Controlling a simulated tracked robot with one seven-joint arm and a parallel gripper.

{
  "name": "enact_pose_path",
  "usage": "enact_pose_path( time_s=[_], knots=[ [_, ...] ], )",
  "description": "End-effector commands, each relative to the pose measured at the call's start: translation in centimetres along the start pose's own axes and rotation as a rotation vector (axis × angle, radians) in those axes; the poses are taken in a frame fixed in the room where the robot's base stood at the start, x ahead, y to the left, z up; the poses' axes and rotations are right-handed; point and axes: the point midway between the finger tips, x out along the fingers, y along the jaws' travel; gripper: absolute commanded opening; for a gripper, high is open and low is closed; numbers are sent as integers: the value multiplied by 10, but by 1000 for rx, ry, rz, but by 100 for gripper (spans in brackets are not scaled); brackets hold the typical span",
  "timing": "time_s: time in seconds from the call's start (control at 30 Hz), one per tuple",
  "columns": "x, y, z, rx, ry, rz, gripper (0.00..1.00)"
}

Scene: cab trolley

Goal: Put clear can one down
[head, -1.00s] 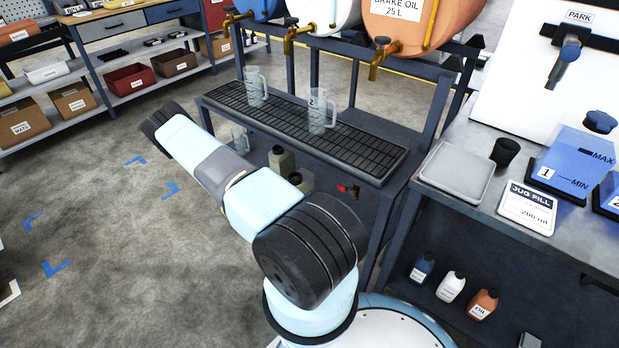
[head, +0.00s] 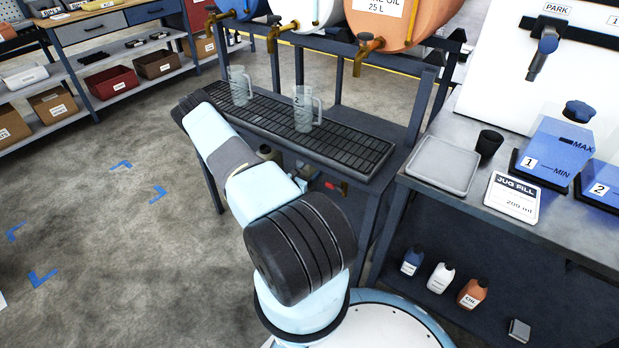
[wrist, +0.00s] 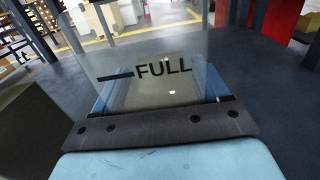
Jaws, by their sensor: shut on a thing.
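A clear can (wrist: 150,48) with a black FULL mark and line fills the middle of the wrist view. My gripper (wrist: 160,98) is shut on it, a finger at each side. No number shows on this can, so I cannot tell which can it is. The wrist view looks along a dark grey surface (wrist: 255,95); whether the can's bottom touches it is hidden. In the head view my forearm hides the gripper and the held can.
Two clear jugs (head: 240,86) (head: 304,111) stand on the black drip grate (head: 345,148) under the taps. The bench at right holds a grey tray (head: 443,165), black cup (head: 489,144) and blue containers (head: 556,150). A dark block (wrist: 35,125) is close at left in the wrist view.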

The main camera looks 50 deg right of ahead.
Motion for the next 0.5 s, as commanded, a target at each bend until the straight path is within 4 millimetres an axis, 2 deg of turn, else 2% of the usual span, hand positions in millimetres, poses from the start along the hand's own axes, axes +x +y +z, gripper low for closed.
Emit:
enact_pose_path(
  time_s=[0.23, 0.5],
  knots=[
    [0, -1, -28, 1, -1, -1, 12],
    [0, 0, -30, 1, -2, -1, 12]
  ],
)
